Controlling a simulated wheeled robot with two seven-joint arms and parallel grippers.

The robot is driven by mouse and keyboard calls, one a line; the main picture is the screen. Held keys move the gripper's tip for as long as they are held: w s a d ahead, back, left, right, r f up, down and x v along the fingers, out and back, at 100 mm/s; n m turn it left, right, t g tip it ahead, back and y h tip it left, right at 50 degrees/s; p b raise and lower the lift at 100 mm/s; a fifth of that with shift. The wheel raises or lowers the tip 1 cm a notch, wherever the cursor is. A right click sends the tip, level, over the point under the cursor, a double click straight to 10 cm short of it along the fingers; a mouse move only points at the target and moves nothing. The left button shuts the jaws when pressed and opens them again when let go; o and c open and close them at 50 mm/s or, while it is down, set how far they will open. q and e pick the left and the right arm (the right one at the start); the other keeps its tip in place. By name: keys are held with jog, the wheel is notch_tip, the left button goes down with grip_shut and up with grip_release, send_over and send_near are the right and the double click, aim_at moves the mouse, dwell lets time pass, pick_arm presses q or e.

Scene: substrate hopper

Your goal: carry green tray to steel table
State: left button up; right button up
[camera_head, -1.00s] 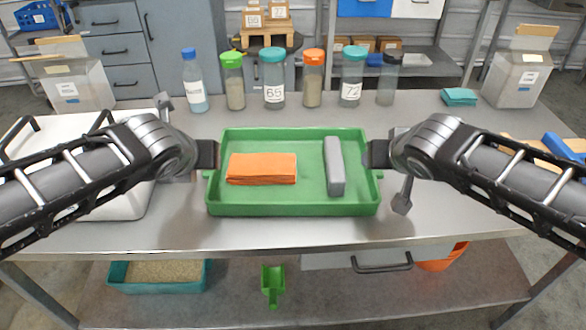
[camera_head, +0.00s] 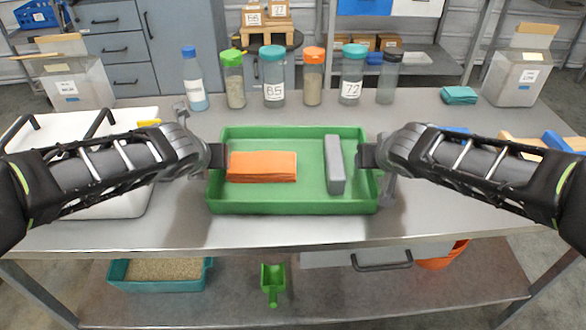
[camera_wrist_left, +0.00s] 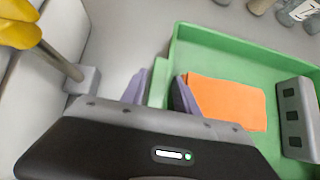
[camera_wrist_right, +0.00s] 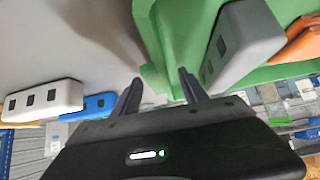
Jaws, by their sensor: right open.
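The green tray (camera_head: 290,208) lies flat on a grey metal table (camera_head: 300,232). It holds a folded orange cloth (camera_head: 262,167) and a grey block (camera_head: 334,165). My left gripper (camera_head: 217,157) is at the tray's left end; in the left wrist view its fingers (camera_wrist_left: 160,92) stand either side of the green end handle, with little gap, and whether they grip it is unclear. My right gripper (camera_head: 366,156) is at the right end; in the right wrist view its open fingers (camera_wrist_right: 160,92) stand either side of the green handle.
Several bottles and jars (camera_head: 273,75) line the table's back. A white bin (camera_head: 120,205) stands left. A teal cloth (camera_head: 459,95) and a box (camera_head: 514,80) are back right. A green scoop (camera_head: 271,283) and a teal tub (camera_head: 160,285) are on the lower shelf.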

pick_arm(q)
jog(key=shift+c, duration=0.5)
pick_arm(e)
jog(key=shift+c, duration=0.4)
pick_arm(q)
grip_shut()
pick_arm(e)
jog(key=c, duration=0.8)
grip_shut()
pick_arm(q)
jog(key=shift+r, duration=0.1)
pick_arm(e)
jog(key=shift+r, duration=0.1)
